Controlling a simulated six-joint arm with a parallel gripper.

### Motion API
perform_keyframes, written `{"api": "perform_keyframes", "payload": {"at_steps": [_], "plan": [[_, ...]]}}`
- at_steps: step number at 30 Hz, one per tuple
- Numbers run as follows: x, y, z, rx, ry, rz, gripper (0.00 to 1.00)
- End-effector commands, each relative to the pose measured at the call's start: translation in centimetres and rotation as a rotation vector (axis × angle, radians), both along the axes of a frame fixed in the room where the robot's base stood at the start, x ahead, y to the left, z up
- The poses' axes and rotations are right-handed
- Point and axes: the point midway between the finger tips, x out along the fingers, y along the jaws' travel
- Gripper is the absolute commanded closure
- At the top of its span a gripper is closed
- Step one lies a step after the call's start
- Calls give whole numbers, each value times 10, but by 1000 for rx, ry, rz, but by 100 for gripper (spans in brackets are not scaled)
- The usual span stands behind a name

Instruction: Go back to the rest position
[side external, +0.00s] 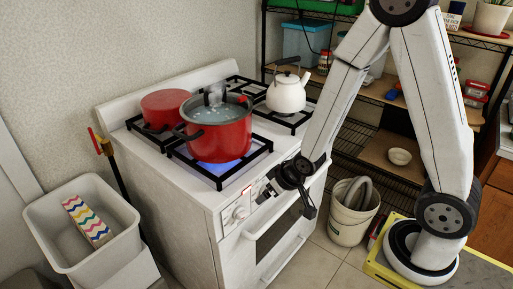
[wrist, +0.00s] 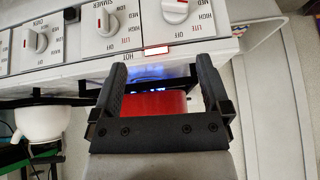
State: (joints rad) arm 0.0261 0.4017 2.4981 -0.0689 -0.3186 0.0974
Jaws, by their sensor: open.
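My gripper (side external: 272,187) is at the front of the white stove, close to the control panel at its front right. In the wrist view my gripper (wrist: 160,66) is open, with its two black fingers apart and no object held between them. White knobs with red marks (wrist: 118,22) line the panel beyond the fingertips. The fingers look clear of the knobs, but the exact gap cannot be told. A blue flame (side external: 222,167) burns under the large red pot (side external: 222,137), which holds liquid. The red pot also shows between the fingers in the wrist view (wrist: 171,102).
A smaller red pot (side external: 165,105) and a white kettle (side external: 288,94) stand on other burners. A grey bin (side external: 75,255) with a patterned box is at the left. A bucket (side external: 346,228) stands on the floor right of the stove. Wire shelves stand behind my arm.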

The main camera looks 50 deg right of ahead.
Motion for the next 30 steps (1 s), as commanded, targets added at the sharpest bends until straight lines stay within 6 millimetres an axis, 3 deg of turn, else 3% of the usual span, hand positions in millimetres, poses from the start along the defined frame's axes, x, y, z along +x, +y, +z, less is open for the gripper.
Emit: {"api": "perform_keyframes", "payload": {"at_steps": [15, 21, 30], "plan": [[-61, 4, 62, -29, 281, 39, 3], [-72, 5, 69, -28, 325, 48, 3], [-73, 5, 69, -28, 330, 48, 3]]}}
